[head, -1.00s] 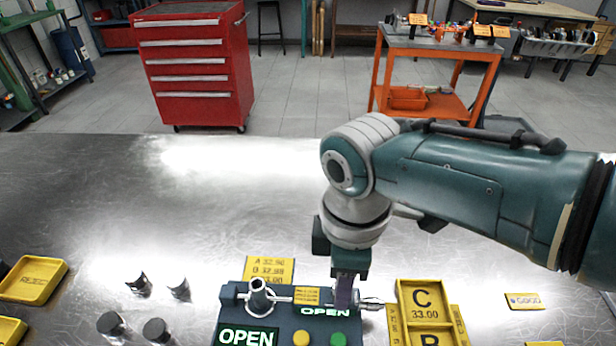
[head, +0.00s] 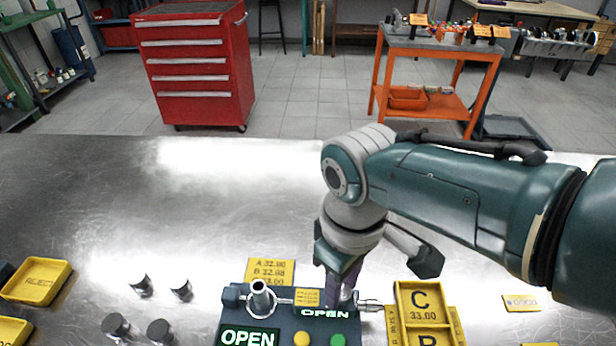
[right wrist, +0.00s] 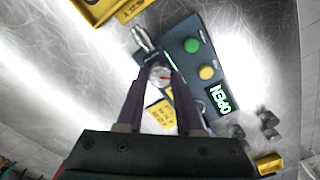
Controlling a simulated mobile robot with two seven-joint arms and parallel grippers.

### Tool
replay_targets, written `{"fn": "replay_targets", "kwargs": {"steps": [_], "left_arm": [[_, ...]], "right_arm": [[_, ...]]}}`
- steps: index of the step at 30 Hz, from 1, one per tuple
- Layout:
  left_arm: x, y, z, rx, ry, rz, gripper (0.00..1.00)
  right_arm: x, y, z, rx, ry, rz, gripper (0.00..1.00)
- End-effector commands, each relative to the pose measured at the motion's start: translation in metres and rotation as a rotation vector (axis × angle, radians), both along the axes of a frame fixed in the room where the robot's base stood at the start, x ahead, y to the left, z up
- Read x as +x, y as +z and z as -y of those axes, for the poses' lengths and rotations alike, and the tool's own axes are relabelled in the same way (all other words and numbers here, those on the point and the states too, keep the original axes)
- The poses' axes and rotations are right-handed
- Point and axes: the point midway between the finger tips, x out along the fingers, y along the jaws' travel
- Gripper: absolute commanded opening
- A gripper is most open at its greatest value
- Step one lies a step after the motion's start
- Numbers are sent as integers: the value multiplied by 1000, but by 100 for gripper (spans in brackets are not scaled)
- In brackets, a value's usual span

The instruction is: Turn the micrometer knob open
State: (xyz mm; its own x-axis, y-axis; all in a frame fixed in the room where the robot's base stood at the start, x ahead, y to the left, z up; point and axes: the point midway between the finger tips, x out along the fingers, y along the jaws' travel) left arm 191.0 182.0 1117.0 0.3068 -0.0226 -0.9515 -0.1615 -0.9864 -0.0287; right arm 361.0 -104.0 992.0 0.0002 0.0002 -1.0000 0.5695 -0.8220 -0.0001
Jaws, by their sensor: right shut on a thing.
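The micrometer sits on a dark base block (head: 285,322) near the table's front edge, with a silver ring-shaped part (head: 261,297) at its left and a silver spindle end (head: 372,306) at its right. Lit OPEN signs (head: 248,338) show on the base. My right gripper (head: 338,304) points down over the base's right part. In the right wrist view its two fingers close around a round silver knob (right wrist: 159,74) with a red line on its face. The gripper hides the knob in the head view. My left gripper is not in view.
Yellow (head: 302,339) and green (head: 338,340) buttons are on the base. A yellow tray marked C (head: 423,300) stands just right of it. Several dark-topped cylinders (head: 160,331) stand at left, beyond them a yellow REJECT tray (head: 38,280). The table behind is clear.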

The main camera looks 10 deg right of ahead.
Motion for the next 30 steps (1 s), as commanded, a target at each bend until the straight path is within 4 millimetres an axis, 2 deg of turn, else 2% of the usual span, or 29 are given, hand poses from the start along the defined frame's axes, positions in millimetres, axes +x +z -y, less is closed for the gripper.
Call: {"fn": "replay_targets", "kwargs": {"steps": [13,14,15,22,30], "left_arm": [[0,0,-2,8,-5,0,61],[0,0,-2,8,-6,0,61],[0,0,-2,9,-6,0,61],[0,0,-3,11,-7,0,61],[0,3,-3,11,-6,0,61]], "right_arm": [[0,1,-1,2,-13,-1,0],[0,1,-1,2,-13,-1,37],[0,1,-1,2,-13,-1,41],[0,1,-1,1,-11,-1,66],[0,4,0,1,-11,1,66]]}}
